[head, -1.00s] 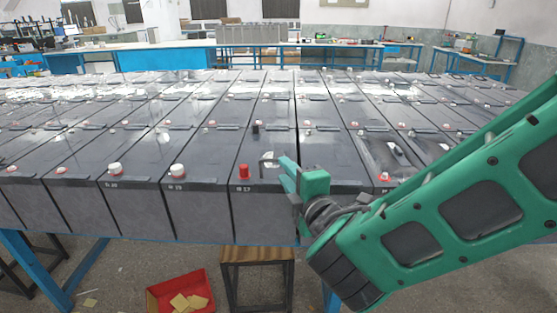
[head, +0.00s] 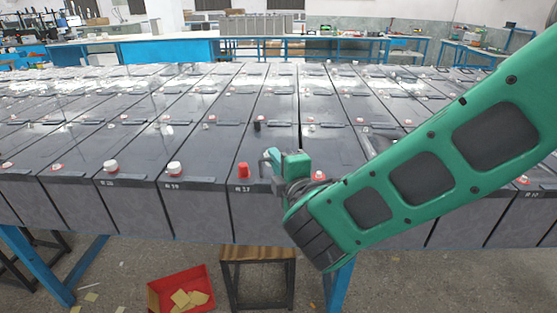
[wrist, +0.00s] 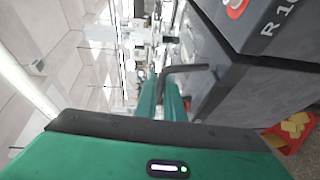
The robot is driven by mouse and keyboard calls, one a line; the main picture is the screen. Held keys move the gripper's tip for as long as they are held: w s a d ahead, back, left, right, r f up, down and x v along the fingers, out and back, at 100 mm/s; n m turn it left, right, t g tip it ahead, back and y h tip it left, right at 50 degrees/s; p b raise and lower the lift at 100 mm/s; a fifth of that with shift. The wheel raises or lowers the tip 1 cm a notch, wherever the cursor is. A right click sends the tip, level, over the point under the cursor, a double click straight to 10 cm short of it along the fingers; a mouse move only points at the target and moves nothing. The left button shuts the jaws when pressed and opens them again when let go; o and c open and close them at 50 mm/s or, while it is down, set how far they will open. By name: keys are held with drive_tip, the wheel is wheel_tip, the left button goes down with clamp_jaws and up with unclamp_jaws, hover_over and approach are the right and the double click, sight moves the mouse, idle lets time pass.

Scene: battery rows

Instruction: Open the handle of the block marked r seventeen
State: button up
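The block with the label that reads like R 17 (head: 243,188) stands in the front row in the head view, with a red cap (head: 243,170) near its front edge. A thin grey bent handle (head: 265,158) shows above its top, right of the cap. My gripper (head: 277,160) is just right of the handle, close to it. In the wrist view my gripper (wrist: 162,95) has its two green fingers a little apart. The bent handle (wrist: 188,69) runs across at the fingertips, its lower end at the gap. Whether the fingers touch it is unclear.
Rows of similar dark blocks fill the bench. A neighbouring block with a red-capped terminal (wrist: 236,8) and a label cut off by the edge is close in the wrist view. A red bin (head: 182,290) and a stool (head: 257,255) are below the front edge.

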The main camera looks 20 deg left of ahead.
clamp_jaws()
drive_tip(key=shift+w+r, duration=0.1)
drive_tip(key=shift+w, duration=0.15)
drive_tip(key=shift+w+a+m+g+h, duration=0.1)
drive_tip(key=shift+w+m+g+h, duration=0.25)
drive_tip(key=shift+g, duration=0.55)
drive_tip(key=shift+s, duration=0.1)
drive_tip(key=o, duration=0.7)
unclamp_jaws()
drive_tip(key=v, duration=1)
drive_tip(key=shift+s+d, duration=0.25)
